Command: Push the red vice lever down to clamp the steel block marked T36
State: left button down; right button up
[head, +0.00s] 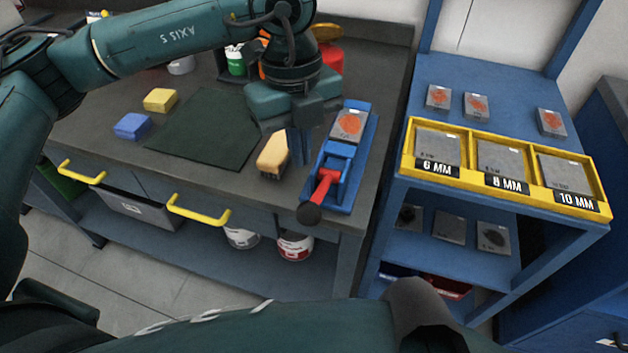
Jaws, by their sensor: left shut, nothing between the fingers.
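The blue vice (338,158) stands at the right front corner of the workbench. A steel block (349,124) with an orange-red patch sits in it toward the back; its marking is too small to read. The red lever (323,186) ends in a black knob (308,213) and points toward the bench's front edge. I cannot tell its exact tilt. My left gripper (301,158) is shut and empty, pointing down just left of the vice, apart from the lever. My right arm crosses the bottom of the view, and its gripper does not show.
A wooden-topped brush (272,154) lies close to my left gripper. A dark mat (205,130), a yellow block (160,99) and a blue block (132,126) lie further left. A blue rack at right holds a yellow tray (408,150) of plates. Yellow drawer handles (200,215) project in front.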

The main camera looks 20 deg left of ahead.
pick_arm(q)
notch_tip(320, 180, up, 10)
jog(key=shift+w+a, duration=0.35)
jog(key=shift+r, duration=0.1)
